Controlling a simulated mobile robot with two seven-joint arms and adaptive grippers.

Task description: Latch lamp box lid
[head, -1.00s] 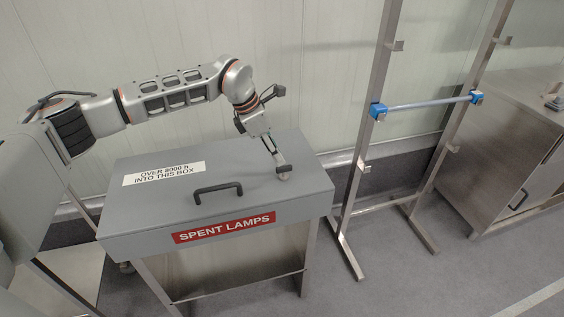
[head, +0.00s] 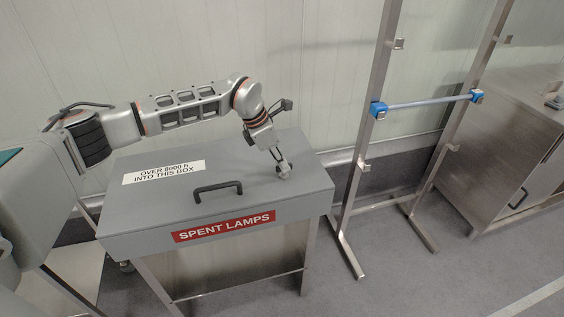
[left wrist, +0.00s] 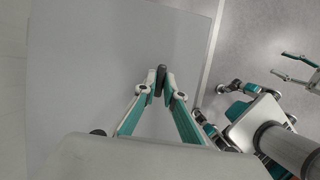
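The grey lamp box (head: 120,238) stands in front of me with its flat lid (head: 245,155) lying closed on it. A black U-shaped handle (head: 218,190) sits near the lid's front edge. My left gripper (head: 283,172) points down at the lid, right of the handle. In the left wrist view, its fingers (left wrist: 160,82) are closed on a small dark upright piece, which looks like the latch (left wrist: 161,72). In the head view, the fingers largely hide that piece. My right gripper (left wrist: 297,68) shows only in the left wrist view, apart from the box, fingers spread.
A steel rack frame (head: 367,140) with a blue-ended crossbar (head: 425,104) stands right of the box. A steel cabinet (head: 500,160) is farther right. A pale wall (head: 330,60) is behind the box. The floor (head: 400,285) at front right is clear.

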